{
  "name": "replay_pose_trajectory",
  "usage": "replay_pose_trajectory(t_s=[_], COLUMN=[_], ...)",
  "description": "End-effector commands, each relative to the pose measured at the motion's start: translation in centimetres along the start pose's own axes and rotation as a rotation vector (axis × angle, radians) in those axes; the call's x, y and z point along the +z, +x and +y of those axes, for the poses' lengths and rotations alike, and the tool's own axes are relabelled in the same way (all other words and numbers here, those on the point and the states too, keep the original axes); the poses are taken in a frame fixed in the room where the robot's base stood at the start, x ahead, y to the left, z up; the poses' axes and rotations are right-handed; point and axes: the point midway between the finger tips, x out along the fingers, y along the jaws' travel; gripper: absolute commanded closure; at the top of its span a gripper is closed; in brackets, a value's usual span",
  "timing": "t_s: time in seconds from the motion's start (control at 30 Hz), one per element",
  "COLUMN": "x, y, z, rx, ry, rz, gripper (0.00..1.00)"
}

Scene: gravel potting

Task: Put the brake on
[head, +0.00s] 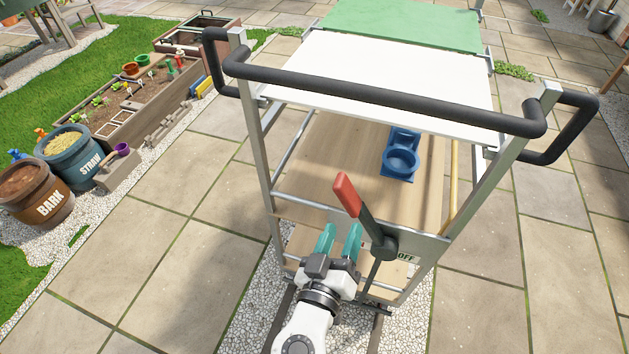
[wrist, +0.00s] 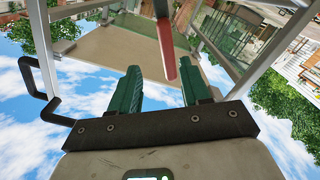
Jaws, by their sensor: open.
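The brake lever has a red grip (head: 346,195) and a dark arm, and is hinged on a grey plate at the cart's near end. It leans up and to the left. A label (head: 405,258) beside its pivot reads OFF. My gripper (head: 339,230), with green fingers, is open and empty, just below and left of the lever in the head view. In the wrist view the red grip (wrist: 166,45) appears between the two fingers of my gripper (wrist: 161,70), closer to the right one. I cannot tell whether they touch.
The cart has a black push bar (head: 380,95), a white top shelf (head: 400,80) and a wooden shelf (head: 330,165) holding a blue item (head: 401,155). Bark (head: 38,195) and straw (head: 72,160) tubs stand at left. Paving around the cart is clear.

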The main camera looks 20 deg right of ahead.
Motion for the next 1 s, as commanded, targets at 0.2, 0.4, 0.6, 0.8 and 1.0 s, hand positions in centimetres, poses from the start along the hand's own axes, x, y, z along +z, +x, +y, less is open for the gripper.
replay_pose_trajectory(t_s=[0.2, 0.4, 0.6, 0.8, 1.0], x=[-0.6, -0.7, -0.7, -0.7, -0.7], y=[0.7, 4.0, 7.5, 9.8, 10.5], z=[-0.4, -0.4, -0.4, -0.4, -0.5], rx=[-0.002, -0.001, -0.001, -0.002, -0.004], ry=[0.004, 0.004, 0.003, 0.003, 0.003], rz=[0.026, 0.023, 0.022, 0.023, 0.023], gripper=[0.53, 0.53, 0.53, 0.53, 0.53])
